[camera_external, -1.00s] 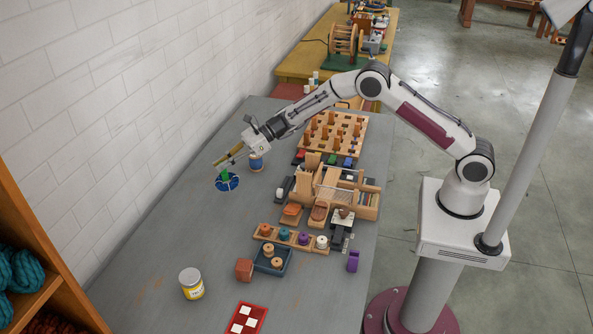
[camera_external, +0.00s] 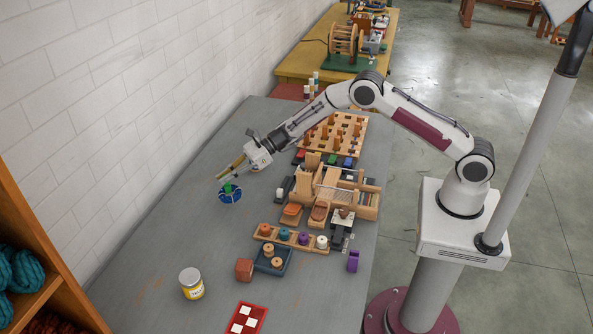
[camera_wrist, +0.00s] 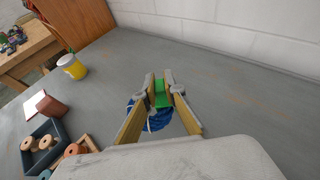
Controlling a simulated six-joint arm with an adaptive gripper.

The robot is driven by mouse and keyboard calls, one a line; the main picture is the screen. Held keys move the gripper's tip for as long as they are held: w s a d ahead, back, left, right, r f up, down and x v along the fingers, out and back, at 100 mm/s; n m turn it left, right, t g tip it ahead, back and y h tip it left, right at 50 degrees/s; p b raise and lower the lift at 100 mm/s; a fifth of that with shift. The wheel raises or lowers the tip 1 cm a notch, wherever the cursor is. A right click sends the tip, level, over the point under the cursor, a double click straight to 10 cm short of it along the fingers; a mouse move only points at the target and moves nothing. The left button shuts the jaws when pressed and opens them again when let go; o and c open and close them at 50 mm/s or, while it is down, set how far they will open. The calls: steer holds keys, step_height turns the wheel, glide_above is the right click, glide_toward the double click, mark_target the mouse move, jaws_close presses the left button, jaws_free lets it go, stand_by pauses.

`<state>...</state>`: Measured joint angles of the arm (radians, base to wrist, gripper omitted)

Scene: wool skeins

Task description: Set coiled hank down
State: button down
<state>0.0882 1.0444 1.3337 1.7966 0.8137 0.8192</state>
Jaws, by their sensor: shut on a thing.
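The coiled hank (camera_external: 230,196) is blue with a green piece (camera_external: 228,187) on top. It shows at the left side of the grey table in the external view. In the wrist view the blue hank (camera_wrist: 158,121) lies below and between my fingers. My gripper (camera_external: 226,179) is shut on the green piece, and the hank hangs from it, at or just above the table top. I cannot tell whether its underside touches the table. In the wrist view my gripper (camera_wrist: 161,92) has its yellow fingers on both sides of the green piece, partly hiding the hank.
The grey table (camera_external: 150,262) is bare around and in front of the hank. A wooden loom (camera_external: 340,190) and a peg board (camera_external: 335,130) stand to the right. A yellow-labelled jar (camera_external: 191,284) and a red-white checked piece (camera_external: 246,318) are nearer. A white wall runs along the left.

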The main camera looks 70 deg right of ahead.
mark_target(231, 184)
steer(key=shift+f, duration=0.6)
steer(key=shift+f, duration=1.85)
steer(key=shift+f, duration=0.15)
steer(key=c, duration=2.1)
jaws_free()
steer(key=v, duration=1.2)
